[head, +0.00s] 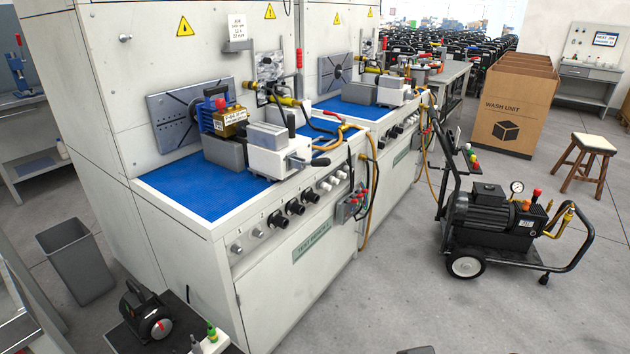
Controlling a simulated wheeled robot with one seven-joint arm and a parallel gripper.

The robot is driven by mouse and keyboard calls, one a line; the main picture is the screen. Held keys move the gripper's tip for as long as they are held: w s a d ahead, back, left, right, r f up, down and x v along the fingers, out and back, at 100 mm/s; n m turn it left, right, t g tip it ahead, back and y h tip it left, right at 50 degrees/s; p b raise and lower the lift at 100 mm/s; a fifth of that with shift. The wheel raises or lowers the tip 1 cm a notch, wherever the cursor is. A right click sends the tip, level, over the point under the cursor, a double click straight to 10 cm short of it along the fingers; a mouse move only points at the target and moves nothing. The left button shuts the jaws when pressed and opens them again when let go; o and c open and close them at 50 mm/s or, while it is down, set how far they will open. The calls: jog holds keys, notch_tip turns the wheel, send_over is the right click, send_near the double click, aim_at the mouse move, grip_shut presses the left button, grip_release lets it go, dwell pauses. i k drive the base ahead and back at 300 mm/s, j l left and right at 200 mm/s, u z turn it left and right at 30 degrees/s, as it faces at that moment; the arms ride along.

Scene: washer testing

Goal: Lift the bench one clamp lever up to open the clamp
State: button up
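The near bench (190,193) has a blue ribbed top. A red-gripped lever (299,60) stands upright behind, near brass fittings. My gripper is not in view.
A similar second bench (350,107) adjoins behind. Hoses (345,130) hang at the near bench's right end. A wheeled pump cart (490,220), cardboard box (515,105) and stool (590,150) stand right. A grey bin (75,262) stands left.

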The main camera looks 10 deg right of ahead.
aim_at(322, 163)
jog(key=i+l+u, duration=0.1)
jog(key=i+u, duration=0.35)
jog(key=i+l+u, duration=0.2)
jog(key=i+u, duration=0.2)
